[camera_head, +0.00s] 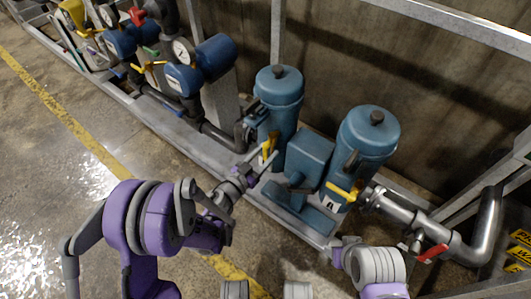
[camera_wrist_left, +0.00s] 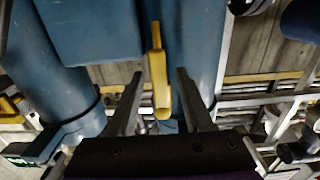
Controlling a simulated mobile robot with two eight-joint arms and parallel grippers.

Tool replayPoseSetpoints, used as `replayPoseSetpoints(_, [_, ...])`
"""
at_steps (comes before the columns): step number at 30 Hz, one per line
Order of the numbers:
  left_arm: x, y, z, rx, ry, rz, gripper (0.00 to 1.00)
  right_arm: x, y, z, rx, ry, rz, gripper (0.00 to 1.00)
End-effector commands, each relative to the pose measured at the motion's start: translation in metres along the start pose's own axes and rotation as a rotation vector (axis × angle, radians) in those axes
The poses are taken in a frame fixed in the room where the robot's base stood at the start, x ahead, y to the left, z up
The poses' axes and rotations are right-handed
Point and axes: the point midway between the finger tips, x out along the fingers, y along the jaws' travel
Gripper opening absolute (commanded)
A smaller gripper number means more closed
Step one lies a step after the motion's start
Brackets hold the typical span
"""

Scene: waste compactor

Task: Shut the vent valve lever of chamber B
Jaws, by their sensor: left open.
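Two blue upright chambers stand side by side in the head view. The right chamber (camera_head: 368,140) has a yellow lever (camera_head: 342,191) low at its front, by a plate that seems to read A. The left chamber (camera_head: 279,98), by elimination chamber B, has its own yellow lever (camera_head: 267,150), which stands nearly upright. My left gripper (camera_head: 262,162) is open at this lever. In the left wrist view the lever (camera_wrist_left: 158,72) lies between the spread fingers of the left gripper (camera_wrist_left: 160,78), with gaps on both sides. I see no fingers of my right gripper.
A blue box-like unit (camera_head: 304,164) sits between the chambers. A steel pipe (camera_head: 408,216) with a red lever (camera_head: 433,253) runs to the right. Gauges and blue cylinders (camera_head: 214,55) line the frame at the left. The floor in front is open, with a yellow line (camera_head: 75,125).

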Motion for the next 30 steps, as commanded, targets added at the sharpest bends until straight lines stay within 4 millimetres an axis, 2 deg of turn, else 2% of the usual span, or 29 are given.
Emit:
replayPoseSetpoints(1, [-0.0001, 0.0, 0.0, 0.0, 0.0, 0.0, 0.51, 0.0, 0.0, 0.0, 0.0, 0.0, 0.0, 0.51])
replayPoseSetpoints(9, [-0.0003, 0.0001, -0.0001, 0.0, 0.0, 0.0, 0.03, 0.0, 0.0, 0.0, 0.0, 0.0, 0.0, 0.51])
replayPoseSetpoints(10, [-0.0004, 0.0001, -0.0001, 0.0, 0.0, 0.0, 0.0, 0.0, 0.0, 0.0, 0.0, 0.0, 0.0, 0.51])
replayPoseSetpoints(30, [-0.0005, 0.0002, 0.0, 0.0, 0.0, 0.0, 0.0, 0.0, 0.0, 0.0, 0.0, 0.0, 0.0, 0.51])
